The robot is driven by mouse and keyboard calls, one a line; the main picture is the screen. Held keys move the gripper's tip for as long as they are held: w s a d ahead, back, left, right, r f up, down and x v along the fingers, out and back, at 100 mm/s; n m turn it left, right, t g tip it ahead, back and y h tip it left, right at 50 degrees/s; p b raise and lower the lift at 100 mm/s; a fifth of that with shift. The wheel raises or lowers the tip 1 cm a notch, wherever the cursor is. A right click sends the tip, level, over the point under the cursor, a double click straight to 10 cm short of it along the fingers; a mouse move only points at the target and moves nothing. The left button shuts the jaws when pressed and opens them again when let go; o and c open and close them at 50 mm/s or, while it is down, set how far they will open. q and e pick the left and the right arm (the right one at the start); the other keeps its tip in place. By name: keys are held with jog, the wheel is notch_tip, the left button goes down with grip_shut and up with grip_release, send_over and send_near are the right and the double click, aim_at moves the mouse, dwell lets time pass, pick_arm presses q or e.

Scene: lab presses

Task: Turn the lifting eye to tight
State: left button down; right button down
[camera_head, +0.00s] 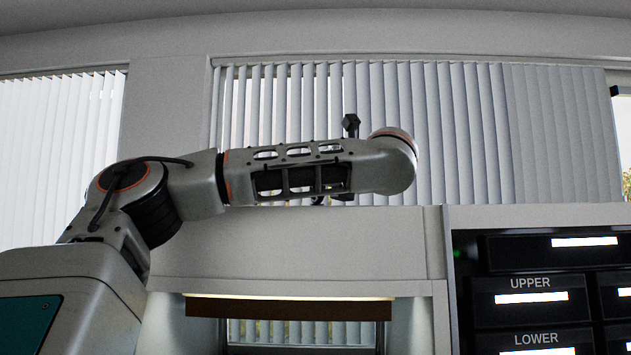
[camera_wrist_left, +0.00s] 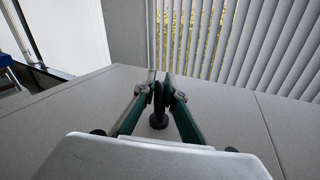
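The black lifting eye (camera_wrist_left: 158,121) stands upright on the flat grey top in the left wrist view. Its round foot shows below the fingers, and its upper part is seen nearly edge-on and partly hidden by them. My left gripper (camera_wrist_left: 160,82) has its two fingers close together, one on each side of the eye's upper part, and looks shut on it. In the head view my left arm reaches in from the left above the grey cabinet; its forearm hides the gripper and most of the eye's surroundings. My right gripper is in neither view.
The grey top (camera_wrist_left: 60,110) around the eye is clear. Vertical blinds (camera_head: 440,130) hang behind it. In the head view, a lit recess lies below the arm, and a black rack (camera_head: 530,312) with UPPER and LOWER labels stands at the right.

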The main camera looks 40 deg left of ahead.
pick_arm(q)
jog(key=shift+s+r+m+t+h, duration=0.1)
jog(key=shift+m+t+h, duration=0.35)
jog(key=shift+t, duration=0.45)
jog(key=shift+m+t+h, duration=0.35)
jog(key=shift+m+t, duration=0.2)
jog(key=shift+t, duration=0.05)
jog(key=m+t+h, duration=0.5)
jog(key=h, duration=0.1)
jog(key=shift+t, duration=0.3)
jog(key=m+h, duration=0.1)
jog(key=m+t+h, duration=0.1)
jog(key=h, duration=0.1)
jog(key=m+t+h, duration=0.1)
jog(key=h, duration=0.1)
jog(key=shift+w+d+m, duration=0.1)
jog(key=shift+w+m, duration=0.15)
jog(key=shift+m, duration=0.05)
jog(key=shift+d+m+h, duration=0.15)
jog(key=shift+m+h, duration=1.05)
jog(key=shift+h, duration=0.6)
jog(key=shift+m+h, duration=0.5)
jog(key=shift+h, duration=0.3)
jog(key=c, duration=2.1)
grip_release()
jog(key=shift+c, duration=0.2)
jog(key=shift+d, duration=0.1)
